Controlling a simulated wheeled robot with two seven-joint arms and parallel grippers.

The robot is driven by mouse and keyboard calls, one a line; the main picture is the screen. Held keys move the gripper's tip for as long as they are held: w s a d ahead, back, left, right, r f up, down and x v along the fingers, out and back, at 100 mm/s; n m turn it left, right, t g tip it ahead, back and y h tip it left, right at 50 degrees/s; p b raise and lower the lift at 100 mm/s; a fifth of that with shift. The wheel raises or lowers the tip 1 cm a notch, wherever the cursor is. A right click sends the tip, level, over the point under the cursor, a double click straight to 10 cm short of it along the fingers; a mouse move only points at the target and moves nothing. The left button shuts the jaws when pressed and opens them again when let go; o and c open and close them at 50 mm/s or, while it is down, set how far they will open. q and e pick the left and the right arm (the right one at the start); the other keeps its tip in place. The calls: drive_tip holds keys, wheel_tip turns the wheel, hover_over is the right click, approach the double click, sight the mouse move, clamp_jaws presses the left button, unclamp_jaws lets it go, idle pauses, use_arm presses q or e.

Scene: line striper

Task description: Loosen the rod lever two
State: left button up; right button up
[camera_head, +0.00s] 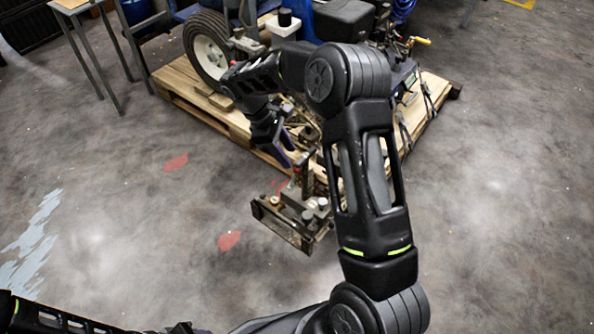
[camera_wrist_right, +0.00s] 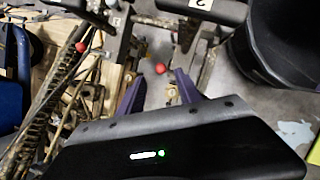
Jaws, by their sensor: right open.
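The line striper (camera_head: 330,20) stands on a wooden pallet, with a bracket assembly (camera_head: 292,215) sticking out in front over the floor. My right gripper (camera_head: 284,146) is open and empty, above the front edge of the pallet and close to that bracket. In the right wrist view its two purple fingers (camera_wrist_right: 158,92) are apart. A red knob (camera_wrist_right: 160,68) shows just beyond and between the fingertips, not touched as far as I can see. A second red knob (camera_wrist_right: 80,47) is further left. I cannot tell which rod is lever two.
The wooden pallet (camera_head: 175,88) carries the machine and its wheel (camera_head: 208,50). Hoses and a coil spring (camera_wrist_right: 45,115) crowd the left of the wrist view. A table (camera_head: 70,5) stands back left; the floor in front is open.

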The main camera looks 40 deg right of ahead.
sight(294, 178)
drive_tip(key=shift+f, duration=0.1)
drive_tip(key=b+x, duration=0.1)
drive_tip(key=x, duration=0.6)
drive_tip(key=shift+s+d+f+b, duration=0.1)
drive_tip(key=shift+f+b, duration=0.25)
drive_tip(key=shift+b, duration=0.05)
drive_tip(key=shift+c, duration=0.3)
drive_tip(key=shift+r, duration=0.1)
drive_tip(key=c, duration=0.8)
clamp_jaws()
drive_tip(key=shift+d+r, duration=0.1)
